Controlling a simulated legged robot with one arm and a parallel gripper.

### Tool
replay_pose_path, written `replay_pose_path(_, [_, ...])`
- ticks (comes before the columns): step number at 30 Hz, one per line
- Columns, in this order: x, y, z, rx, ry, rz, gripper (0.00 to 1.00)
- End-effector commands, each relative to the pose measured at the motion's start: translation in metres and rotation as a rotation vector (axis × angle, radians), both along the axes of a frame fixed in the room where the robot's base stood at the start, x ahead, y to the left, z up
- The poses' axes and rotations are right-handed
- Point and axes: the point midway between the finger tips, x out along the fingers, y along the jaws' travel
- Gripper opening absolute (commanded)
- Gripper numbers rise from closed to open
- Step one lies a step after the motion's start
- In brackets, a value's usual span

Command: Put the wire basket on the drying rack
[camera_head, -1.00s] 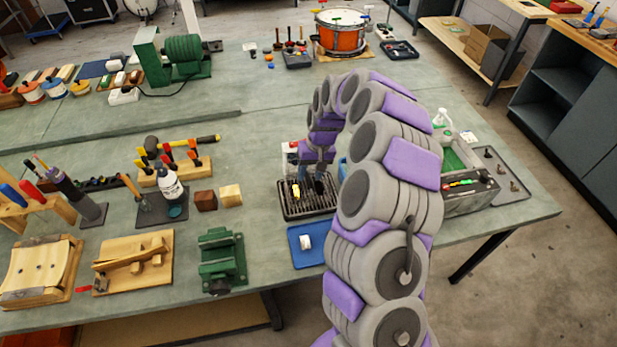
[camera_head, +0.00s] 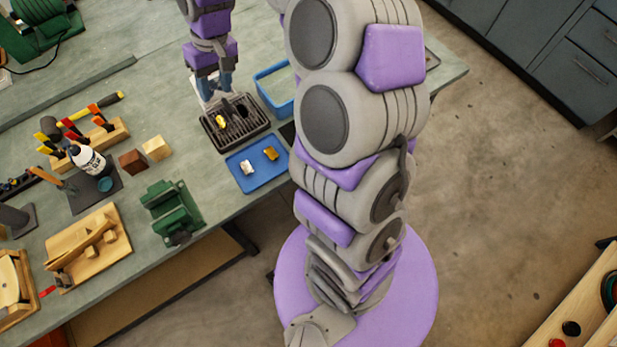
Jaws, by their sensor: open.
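A black slatted rack (camera_head: 250,129), which looks like the drying rack, lies on the green bench. A small yellow thing (camera_head: 220,120) is on it. I cannot make out a wire basket for certain; dark shapes on the rack are too small to tell, and my arm hides part of the bench. My gripper (camera_head: 220,92) points down at the far side of the rack, over or close to it. It is open, with nothing visibly held. Whether it touches anything there cannot be told.
A blue tray (camera_head: 248,182) with a white piece (camera_head: 247,167) and an amber piece (camera_head: 270,153) lies in front of the rack. A blue bin (camera_head: 270,78) stands behind right.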

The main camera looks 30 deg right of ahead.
Motion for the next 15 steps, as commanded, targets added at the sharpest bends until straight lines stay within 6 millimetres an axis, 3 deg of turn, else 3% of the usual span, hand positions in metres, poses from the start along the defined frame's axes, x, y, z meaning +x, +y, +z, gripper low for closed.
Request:
replay_pose_path(1, [-0.020, 0.004, 0.012, -0.005, 0.000, 0.017, 0.46])
replay_pose_path(6, [-0.084, 0.010, 0.036, -0.042, 0.014, 0.049, 0.46])
replay_pose_path(15, [-0.203, -0.002, 0.048, -0.137, 0.064, 0.025, 0.46])
